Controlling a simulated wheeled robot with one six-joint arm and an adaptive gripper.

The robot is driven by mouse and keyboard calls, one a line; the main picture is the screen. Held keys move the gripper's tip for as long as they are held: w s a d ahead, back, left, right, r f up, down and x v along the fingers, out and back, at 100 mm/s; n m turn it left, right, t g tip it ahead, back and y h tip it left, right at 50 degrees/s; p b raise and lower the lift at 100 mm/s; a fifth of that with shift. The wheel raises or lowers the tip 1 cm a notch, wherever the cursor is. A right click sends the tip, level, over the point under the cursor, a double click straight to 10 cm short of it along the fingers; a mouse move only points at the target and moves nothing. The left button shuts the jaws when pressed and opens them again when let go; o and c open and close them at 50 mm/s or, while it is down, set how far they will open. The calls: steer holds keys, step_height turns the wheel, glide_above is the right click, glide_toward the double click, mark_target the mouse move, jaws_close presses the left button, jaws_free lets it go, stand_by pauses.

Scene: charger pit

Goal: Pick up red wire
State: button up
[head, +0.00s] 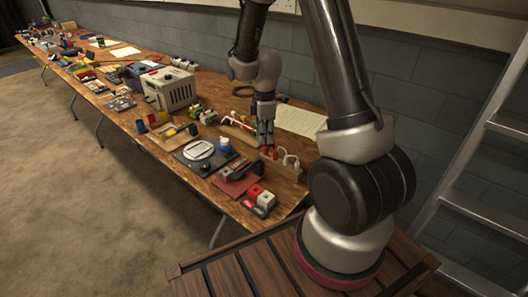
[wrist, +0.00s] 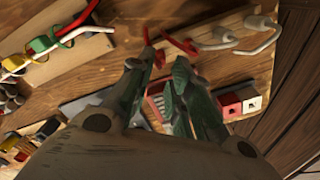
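The red wire (wrist: 184,43) shows in the wrist view at the left end of a wooden rack (wrist: 247,72), with one end by my gripper's tips. A red piece (wrist: 160,58) shows between the fingers; I cannot tell whether it is the same wire. In the head view, a small bit of red (head: 268,150) shows under my gripper (head: 265,140), which points down over the rack. In the wrist view, my gripper (wrist: 164,62) is open, with a gap between its fingers. Contact with the wire cannot be told.
White wires (wrist: 262,24) stand in the same rack, right of the red one. A red-and-white cable (wrist: 75,28) lies on a board at left. Red and white blocks (wrist: 240,103) sit near the table's end. A grey box device (head: 168,89) and clutter fill the long table.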

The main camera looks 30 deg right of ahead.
mark_target(265, 146)
step_height(265, 146, down, 6)
steer(key=shift+r, duration=0.2)
jaws_close()
